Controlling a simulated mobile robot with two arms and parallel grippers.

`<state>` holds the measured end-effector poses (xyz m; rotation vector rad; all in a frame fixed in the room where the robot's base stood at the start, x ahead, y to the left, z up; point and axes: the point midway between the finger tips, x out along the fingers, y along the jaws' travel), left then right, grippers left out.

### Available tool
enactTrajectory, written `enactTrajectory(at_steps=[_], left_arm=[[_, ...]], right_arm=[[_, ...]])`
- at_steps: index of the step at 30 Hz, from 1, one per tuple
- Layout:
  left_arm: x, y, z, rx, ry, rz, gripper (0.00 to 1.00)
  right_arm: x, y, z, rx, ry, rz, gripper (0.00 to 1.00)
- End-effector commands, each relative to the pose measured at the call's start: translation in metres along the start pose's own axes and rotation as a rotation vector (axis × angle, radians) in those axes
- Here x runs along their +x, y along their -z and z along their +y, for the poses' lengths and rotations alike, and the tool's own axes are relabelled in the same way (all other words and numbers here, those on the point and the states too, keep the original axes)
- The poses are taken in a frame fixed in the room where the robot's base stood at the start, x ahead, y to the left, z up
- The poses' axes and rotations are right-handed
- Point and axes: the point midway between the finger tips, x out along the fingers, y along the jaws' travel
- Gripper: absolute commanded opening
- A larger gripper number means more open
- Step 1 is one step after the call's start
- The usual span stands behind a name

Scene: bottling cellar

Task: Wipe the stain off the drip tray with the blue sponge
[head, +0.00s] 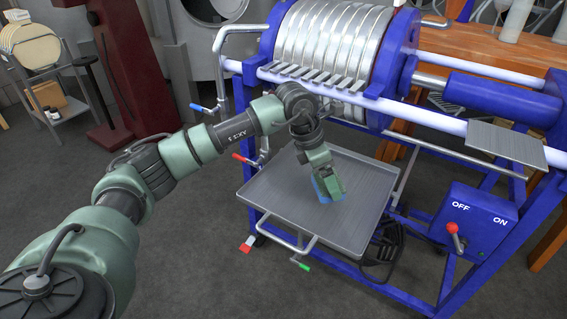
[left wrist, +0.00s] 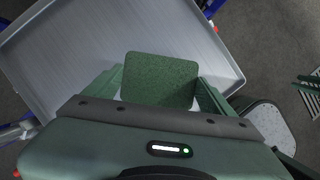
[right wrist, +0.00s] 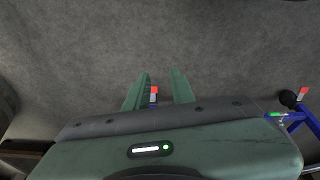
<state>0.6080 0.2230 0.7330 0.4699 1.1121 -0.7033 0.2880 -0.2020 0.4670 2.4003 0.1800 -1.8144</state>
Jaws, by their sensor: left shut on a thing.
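The grey drip tray (head: 275,205) sits low on the blue frame in the head view, and its ribbed surface also shows in the left wrist view (left wrist: 50,60). My left gripper (head: 328,188) is shut on the blue sponge (head: 321,190), over the right half of the tray. The sponge appears down at the tray surface, but contact is hard to tell. In the left wrist view its green top (left wrist: 160,80) shows between the fingers. I see no stain on the visible tray; the patch under the sponge and gripper is hidden. My right gripper (right wrist: 160,75) is open and empty above the floor.
The filter press with silver plates (head: 335,45) rises behind the tray. A switch box (head: 475,228) with a red lever stands to its right. Valve handles, red (head: 247,243) and green (head: 301,265), stick out at the tray's front. A grey shelf plate (head: 505,143) is at right.

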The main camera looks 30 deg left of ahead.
Motion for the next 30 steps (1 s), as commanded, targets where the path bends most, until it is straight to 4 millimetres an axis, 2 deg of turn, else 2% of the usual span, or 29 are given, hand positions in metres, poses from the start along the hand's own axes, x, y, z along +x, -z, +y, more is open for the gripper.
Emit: enactTrajectory(at_steps=[9, 30], left_arm=[[-0.011, -0.002, 0.003, -0.001, -0.001, 0.0, 0.53], [-0.013, -0.002, 0.0, 0.011, 0.007, 0.003, 0.53]], right_arm=[[0.022, -0.006, -0.001, -0.002, 0.003, -0.013, 0.24], [0.028, -0.008, -0.002, -0.003, 0.004, -0.022, 0.24]])
